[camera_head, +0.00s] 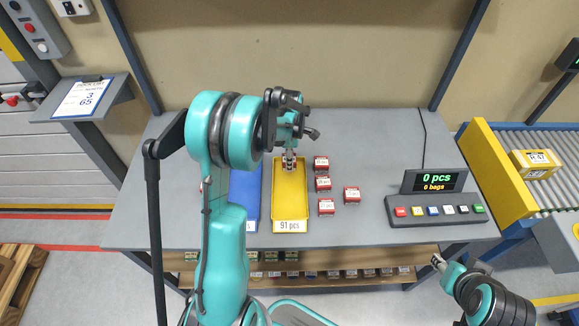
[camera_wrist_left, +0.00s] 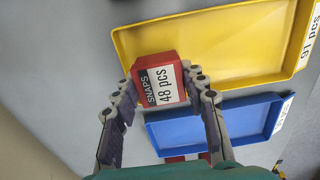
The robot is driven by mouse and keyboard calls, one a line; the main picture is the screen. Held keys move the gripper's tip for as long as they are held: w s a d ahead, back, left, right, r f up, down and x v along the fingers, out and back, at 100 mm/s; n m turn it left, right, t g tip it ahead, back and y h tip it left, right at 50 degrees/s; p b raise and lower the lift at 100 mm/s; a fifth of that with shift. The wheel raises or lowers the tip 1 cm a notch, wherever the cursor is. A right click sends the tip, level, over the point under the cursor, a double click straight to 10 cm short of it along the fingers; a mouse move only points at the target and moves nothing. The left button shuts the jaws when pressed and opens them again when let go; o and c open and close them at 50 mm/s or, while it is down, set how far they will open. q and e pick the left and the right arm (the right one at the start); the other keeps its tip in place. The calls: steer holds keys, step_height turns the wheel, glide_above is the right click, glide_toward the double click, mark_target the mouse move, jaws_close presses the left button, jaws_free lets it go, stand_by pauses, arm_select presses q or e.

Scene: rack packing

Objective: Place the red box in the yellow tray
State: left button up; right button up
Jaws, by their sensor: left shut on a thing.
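My left gripper (camera_head: 289,158) is shut on a red box (camera_wrist_left: 160,82) with a white label reading "SNAPS 48 pcs". In the head view the gripper and box show at the far end of the yellow tray (camera_head: 290,203), labelled 91 pcs. In the left wrist view the box overlaps the near rim of the yellow tray (camera_wrist_left: 220,50); its height above the tray is hard to tell. The tray's visible floor is bare. My right gripper (camera_head: 437,260) is at the lower right, off the table's front edge, too small to tell open or shut.
A blue tray (camera_head: 245,195) stands left of the yellow one, partly behind my left arm. Several other red boxes (camera_head: 322,184) lie right of the yellow tray. A button panel (camera_head: 435,209) with a display (camera_head: 434,181) stands further right. A shelf below holds more boxes.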

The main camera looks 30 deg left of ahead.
arm_select(q)
step_height(320, 180, down, 4)
steer(key=shift+r+b, duration=0.25)
steer(key=shift+b, duration=0.35)
steer(key=shift+r, duration=0.1)
steer(key=shift+f, duration=0.2)
steer(key=o, duration=0.9)
steer(key=shift+r, duration=0.1)
